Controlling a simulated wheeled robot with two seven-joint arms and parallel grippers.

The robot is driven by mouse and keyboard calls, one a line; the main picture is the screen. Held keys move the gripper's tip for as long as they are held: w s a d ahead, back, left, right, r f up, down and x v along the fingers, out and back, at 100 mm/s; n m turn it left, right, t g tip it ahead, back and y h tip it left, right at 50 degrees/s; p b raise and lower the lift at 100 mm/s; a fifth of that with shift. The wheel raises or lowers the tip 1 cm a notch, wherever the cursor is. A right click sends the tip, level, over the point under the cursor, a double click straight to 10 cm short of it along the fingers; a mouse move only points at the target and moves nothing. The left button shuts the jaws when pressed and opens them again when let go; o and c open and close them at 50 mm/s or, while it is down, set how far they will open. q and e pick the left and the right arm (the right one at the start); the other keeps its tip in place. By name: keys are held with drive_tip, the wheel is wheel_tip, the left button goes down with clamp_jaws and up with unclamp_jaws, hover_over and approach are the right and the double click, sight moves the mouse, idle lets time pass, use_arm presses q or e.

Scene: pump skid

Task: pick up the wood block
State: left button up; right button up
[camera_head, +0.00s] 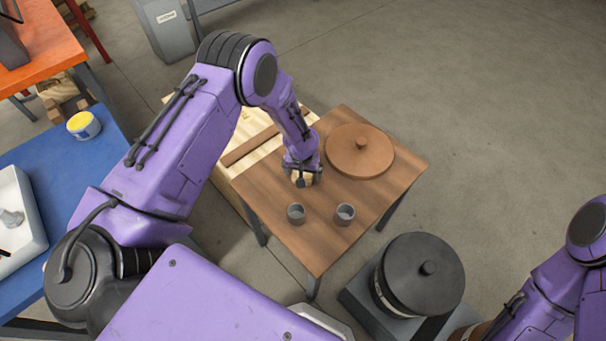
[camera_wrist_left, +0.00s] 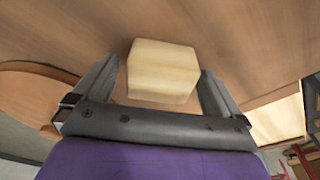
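The wood block (camera_wrist_left: 163,72) is a pale, squarish piece on the brown wooden table (camera_head: 262,192). In the head view a little of the block (camera_head: 301,177) shows under my left gripper (camera_head: 303,182), which points down at the table. In the left wrist view the block sits between the two grey fingers of the left gripper (camera_wrist_left: 160,80). A narrow gap shows on each side, so the gripper looks open around it. Whether the block touches the table is not clear. My right arm is at the lower right of the head view; its gripper is not seen.
Two small grey cups (camera_head: 296,213) (camera_head: 345,213) stand near the table's front. A black lidded drum (camera_head: 421,275) stands at lower right. A blue table (camera_head: 88,158) is at left.

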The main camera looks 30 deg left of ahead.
use_arm(q)
drive_tip(key=c, duration=1)
drive_tip(key=shift+w+r, duration=0.1)
drive_tip(key=shift+r, duration=0.35)
drive_tip(key=s+d+r, duration=0.1)
drive_tip(key=s+r, duration=0.3)
drive_tip(key=s+d+r, duration=0.2)
drive_tip(key=s+r, duration=0.2)
drive_tip(key=s, duration=0.1)
drive_tip(key=s+d+r+b, duration=0.1)
drive_tip(key=s+r, duration=0.3)
drive_tip(key=shift+s+d+r, duration=0.1)
drive_tip(key=shift+s+d, duration=0.05)
drive_tip(key=shift+s, duration=0.15)
